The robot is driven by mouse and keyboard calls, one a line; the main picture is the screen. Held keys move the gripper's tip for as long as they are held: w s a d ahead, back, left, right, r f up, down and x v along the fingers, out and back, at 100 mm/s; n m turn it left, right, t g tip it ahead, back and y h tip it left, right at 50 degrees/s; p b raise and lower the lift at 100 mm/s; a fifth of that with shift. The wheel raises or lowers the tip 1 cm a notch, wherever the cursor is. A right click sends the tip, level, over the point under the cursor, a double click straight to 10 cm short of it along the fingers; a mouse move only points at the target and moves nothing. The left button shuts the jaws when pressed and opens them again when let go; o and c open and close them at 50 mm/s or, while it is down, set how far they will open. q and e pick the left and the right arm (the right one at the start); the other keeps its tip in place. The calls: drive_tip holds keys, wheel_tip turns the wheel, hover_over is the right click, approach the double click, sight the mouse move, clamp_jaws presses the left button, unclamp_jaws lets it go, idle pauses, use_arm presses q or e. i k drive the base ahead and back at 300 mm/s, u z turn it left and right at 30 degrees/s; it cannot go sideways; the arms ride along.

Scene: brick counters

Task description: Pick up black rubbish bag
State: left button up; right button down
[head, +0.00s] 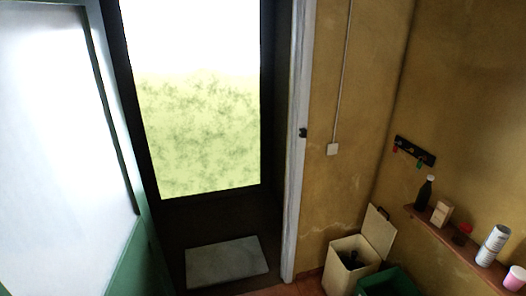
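A cream bin (338,279) with its lid (380,232) raised stands on the floor at the lower right, against the yellow wall. A small dark shape (351,261) shows inside the bin; it may be the black rubbish bag, but it is too small and dark to tell. No other black bag is visible. Neither of my grippers is in view.
A green container (390,281) stands right of the bin, cut off below. A wall shelf (456,247) on the right holds a dark bottle (424,192), a can (492,245) and a pink cup (515,278). A pale mat (227,261) lies by the doorway.

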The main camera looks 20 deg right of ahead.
sight(351, 263)
drive_tip(key=z, duration=0.4)
drive_tip(key=i, duration=1.05)
drive_tip(key=u, duration=0.45)
drive_tip(key=i, duration=0.65)
drive_tip(key=z, duration=0.8)
drive_tip(key=i, duration=0.55)
drive_tip(key=z, duration=0.55)
